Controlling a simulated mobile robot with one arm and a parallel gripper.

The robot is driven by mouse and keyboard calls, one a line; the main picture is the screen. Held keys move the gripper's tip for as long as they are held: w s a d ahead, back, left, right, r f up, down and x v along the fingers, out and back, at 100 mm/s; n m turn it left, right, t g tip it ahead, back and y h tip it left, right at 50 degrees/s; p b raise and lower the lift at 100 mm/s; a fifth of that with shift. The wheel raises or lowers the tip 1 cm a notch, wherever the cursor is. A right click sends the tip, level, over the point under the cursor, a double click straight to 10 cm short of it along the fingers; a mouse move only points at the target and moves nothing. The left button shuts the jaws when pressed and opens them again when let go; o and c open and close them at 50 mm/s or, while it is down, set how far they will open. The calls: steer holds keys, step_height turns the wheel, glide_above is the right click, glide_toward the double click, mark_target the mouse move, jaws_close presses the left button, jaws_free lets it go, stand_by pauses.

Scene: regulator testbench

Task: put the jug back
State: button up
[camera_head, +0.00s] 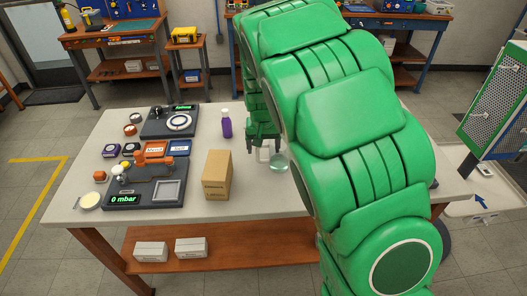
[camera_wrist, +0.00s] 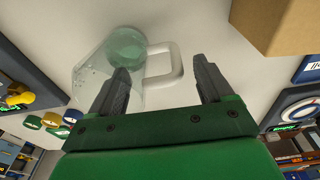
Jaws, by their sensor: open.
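The jug (camera_head: 279,163) is clear, with pale teal liquid in it, and stands on the white table right of the cardboard box. In the wrist view the clear jug (camera_wrist: 126,44) is at the upper left, and its whitish handle (camera_wrist: 174,62) points toward the gap between my fingers. My gripper (camera_wrist: 162,76) is open, with one finger overlapping the jug's side and the other beyond the handle. In the head view my gripper (camera_head: 263,146) points down beside the jug. My arm hides part of the area there. I cannot tell whether the fingers touch the jug.
A cardboard box (camera_head: 217,175) and a purple bottle (camera_head: 226,124) stand left of my gripper. A dark scale with a round plate (camera_head: 180,122) and a pressure bench reading 0 mbar (camera_head: 145,190) fill the table's left. The front right tabletop is partly hidden by my arm.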

step_height(320, 180, up, 9)
steer(key=s, duration=0.1)
stand_by(0.5)
